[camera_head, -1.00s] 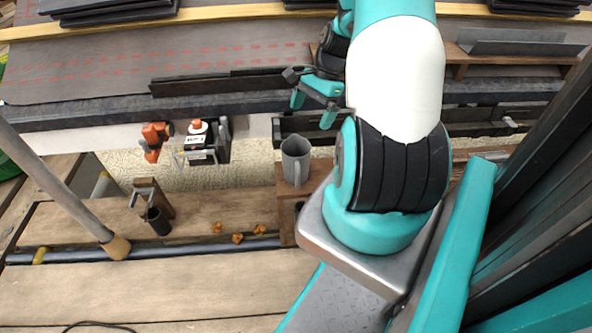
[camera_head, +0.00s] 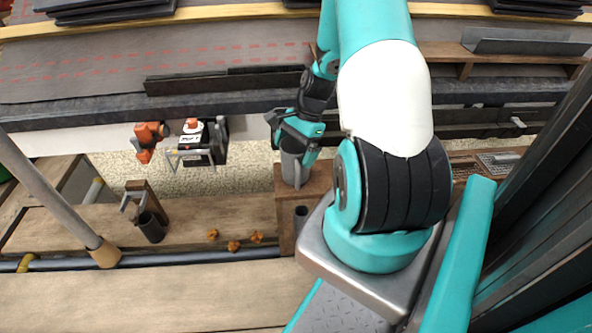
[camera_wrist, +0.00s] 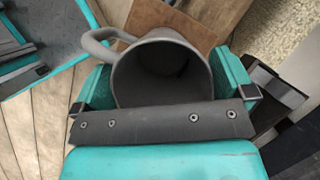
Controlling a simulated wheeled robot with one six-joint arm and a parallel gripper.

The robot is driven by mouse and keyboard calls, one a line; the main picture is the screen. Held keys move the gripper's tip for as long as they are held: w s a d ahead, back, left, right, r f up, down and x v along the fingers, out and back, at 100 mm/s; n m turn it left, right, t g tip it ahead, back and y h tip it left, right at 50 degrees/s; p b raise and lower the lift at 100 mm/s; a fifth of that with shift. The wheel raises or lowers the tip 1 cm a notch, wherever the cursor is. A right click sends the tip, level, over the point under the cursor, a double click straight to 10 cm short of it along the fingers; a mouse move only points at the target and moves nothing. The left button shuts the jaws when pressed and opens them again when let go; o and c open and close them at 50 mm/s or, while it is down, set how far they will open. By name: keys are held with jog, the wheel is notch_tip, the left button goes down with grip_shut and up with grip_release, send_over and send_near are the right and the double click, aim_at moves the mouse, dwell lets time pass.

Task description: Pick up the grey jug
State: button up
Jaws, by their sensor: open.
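The grey jug (camera_head: 290,173) stands upright on a brown wooden stand (camera_head: 287,215) in the head view, its upper part partly hidden by my gripper (camera_head: 297,138). In the wrist view I look down into the open mouth of the jug (camera_wrist: 152,72), with its handle pointing to the upper left. My gripper (camera_wrist: 165,88) is open, with one teal finger on each side of the jug. I cannot tell whether either finger touches it.
Left of the jug are a black device (camera_head: 199,143) with an orange cap and an orange tool (camera_head: 150,138). A dark cup (camera_head: 151,227) and several small orange pieces (camera_head: 234,246) lie on the planks. A dark rail (camera_head: 440,130) runs behind.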

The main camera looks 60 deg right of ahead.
jog(key=shift+r, duration=0.1)
jog(key=c, duration=1.1)
jog(key=shift+r, duration=0.15)
